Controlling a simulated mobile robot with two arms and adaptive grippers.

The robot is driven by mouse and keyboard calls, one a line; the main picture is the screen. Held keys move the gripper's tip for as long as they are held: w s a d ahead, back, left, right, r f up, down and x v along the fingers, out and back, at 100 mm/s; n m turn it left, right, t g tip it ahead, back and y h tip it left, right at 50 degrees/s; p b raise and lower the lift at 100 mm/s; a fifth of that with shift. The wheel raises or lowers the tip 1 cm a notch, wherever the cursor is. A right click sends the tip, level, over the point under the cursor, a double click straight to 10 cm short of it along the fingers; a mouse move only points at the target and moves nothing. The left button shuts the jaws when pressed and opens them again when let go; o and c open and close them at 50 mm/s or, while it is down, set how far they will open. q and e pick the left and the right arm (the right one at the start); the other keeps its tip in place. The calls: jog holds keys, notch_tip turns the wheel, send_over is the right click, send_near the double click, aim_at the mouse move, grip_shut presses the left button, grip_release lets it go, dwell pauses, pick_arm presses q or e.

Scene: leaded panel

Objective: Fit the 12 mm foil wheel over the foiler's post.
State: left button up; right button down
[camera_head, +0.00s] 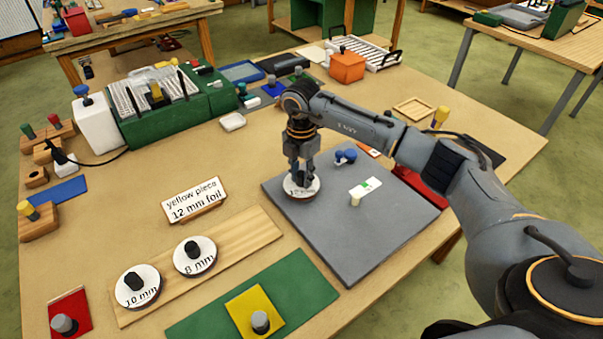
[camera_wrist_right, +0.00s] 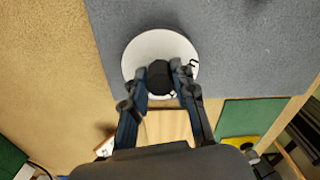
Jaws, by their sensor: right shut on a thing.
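The 12 mm foil wheel (camera_head: 301,193) is a white disc with a dark central knob, its label partly hidden by my fingers. My right gripper (camera_head: 301,179) is shut on the knob, over the left part of the grey mat. In the right wrist view the wheel (camera_wrist_right: 136,53) lies flat to the camera, with the fingers (camera_wrist_right: 160,80) on both sides of its black knob. I cannot tell whether it touches the mat. On the mat, right of the wheel, stand a short cream post (camera_head: 355,200) by a white-and-green plate (camera_head: 366,187) and a small blue-knobbed device (camera_head: 345,156); which is the foiler is unclear.
The grey mat (camera_head: 350,240) has clear room in front. Wheels marked 10 mm (camera_head: 127,297) and 8 mm (camera_head: 184,265) sit on a wooden board (camera_head: 258,232). A sign (camera_head: 194,200) reads "yellow piece 12 mm foil". A yellow square (camera_head: 241,310) lies on a green panel (camera_head: 298,268).

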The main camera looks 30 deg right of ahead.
aim_at(301, 174)
jog(key=shift+f, duration=0.4)
jog(key=c, duration=1)
grip_release()
jog(key=shift+r, duration=0.1)
notch_tip(301, 174, up, 12)
